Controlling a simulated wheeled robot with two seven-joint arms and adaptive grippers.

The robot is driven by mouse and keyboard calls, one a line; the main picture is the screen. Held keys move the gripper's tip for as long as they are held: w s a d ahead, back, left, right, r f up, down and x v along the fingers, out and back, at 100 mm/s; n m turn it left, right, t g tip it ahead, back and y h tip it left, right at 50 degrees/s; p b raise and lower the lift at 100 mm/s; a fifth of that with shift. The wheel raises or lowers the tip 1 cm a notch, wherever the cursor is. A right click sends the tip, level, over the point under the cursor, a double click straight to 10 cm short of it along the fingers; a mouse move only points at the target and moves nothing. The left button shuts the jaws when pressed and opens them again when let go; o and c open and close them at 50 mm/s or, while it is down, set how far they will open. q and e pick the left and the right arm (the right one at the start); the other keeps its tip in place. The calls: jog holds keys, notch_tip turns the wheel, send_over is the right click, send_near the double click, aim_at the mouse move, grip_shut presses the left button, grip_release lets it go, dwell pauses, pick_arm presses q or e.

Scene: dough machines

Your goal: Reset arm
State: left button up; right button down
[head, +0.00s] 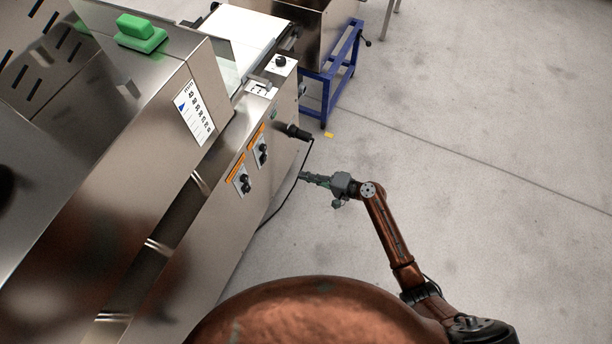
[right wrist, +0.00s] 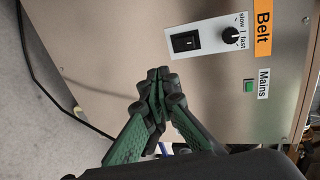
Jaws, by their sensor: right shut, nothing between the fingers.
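My right gripper (head: 318,179) is at the end of my right arm, beside the steel side panel of the dough machine (head: 215,222). In the right wrist view, the right gripper (right wrist: 155,88) has its green and black fingers together with nothing between them. A plate with a black rocker switch and a slow-fast knob (right wrist: 210,38) lies beyond the fingertips, and the fingers look apart from it. My left gripper is not in view.
A black plug and cable (head: 299,132) hang from the machine near my right gripper. A blue-framed stand (head: 334,88) holds a steel bin at the back. A green block (head: 141,33) sits on the machine top. The floor to the right is clear.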

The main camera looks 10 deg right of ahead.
dwell(0.5)
